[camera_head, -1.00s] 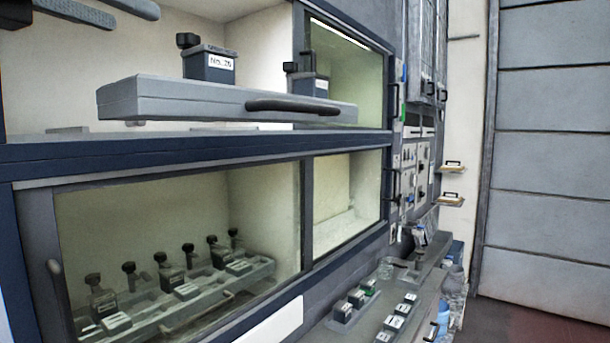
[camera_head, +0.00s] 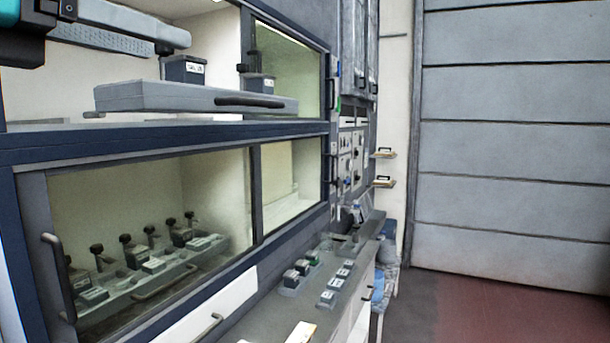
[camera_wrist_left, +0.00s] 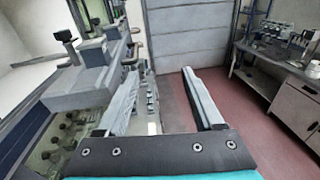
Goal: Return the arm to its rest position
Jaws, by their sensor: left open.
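My left gripper (camera_head: 172,42) reaches in from the top left of the head view, in front of the upper bay and above a grey tray (camera_head: 150,97). Its two grey fingers are apart with nothing between them. The left wrist view also shows the open fingers (camera_wrist_left: 159,73), with the tray (camera_wrist_left: 80,88) to their left. A dark labelled block (camera_head: 184,70) stands on the tray. My right gripper is not in view.
The cabinet's dark blue middle rail (camera_head: 170,134) runs below the tray. The lower bay has a glass door with a dark handle (camera_head: 58,275). A counter with several small blocks (camera_head: 328,298) lies right of it. Open red floor (camera_head: 500,310) lies further right.

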